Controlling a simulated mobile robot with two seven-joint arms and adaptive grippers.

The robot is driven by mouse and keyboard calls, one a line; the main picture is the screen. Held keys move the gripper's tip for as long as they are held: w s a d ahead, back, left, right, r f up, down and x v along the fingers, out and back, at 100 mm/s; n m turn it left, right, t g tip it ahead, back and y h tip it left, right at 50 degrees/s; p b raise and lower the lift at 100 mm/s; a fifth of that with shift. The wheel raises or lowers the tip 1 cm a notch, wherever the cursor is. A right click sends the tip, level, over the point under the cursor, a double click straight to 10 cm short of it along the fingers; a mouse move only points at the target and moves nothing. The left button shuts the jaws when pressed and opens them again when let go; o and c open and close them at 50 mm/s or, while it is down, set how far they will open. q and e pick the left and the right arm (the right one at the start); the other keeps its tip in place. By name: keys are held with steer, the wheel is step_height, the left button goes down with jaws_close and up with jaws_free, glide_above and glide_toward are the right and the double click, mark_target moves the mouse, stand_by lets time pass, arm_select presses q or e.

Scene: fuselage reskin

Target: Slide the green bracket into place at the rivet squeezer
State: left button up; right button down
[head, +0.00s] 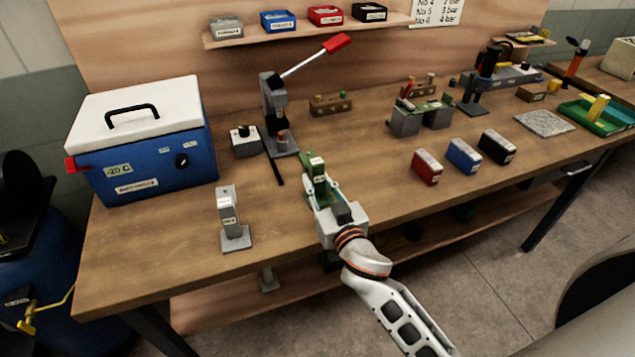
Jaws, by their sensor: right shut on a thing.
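My right gripper (322,192) is shut on the green bracket (317,166), which carries a small pale label. It holds the bracket near the middle of the bench's front part; the fingers hide the bracket's lower part. A grey lever press with a red-tipped handle (275,112) stands behind and to the left of the bracket; it looks like the rivet squeezer. A gap shows between the bracket and the press base (284,146). My left gripper is not in view.
A blue cooler with a white lid (150,145) stands at left. A grey stand (230,222) is front left, and a small grey box (244,141) sits beside the press. A grey fixture (407,122) and red (427,167), blue and black boxes stand to the right.

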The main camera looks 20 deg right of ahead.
steer(key=c, duration=2)
jaws_free()
steer(key=shift+f, duration=0.15)
steer(key=shift+o, duration=1.1)
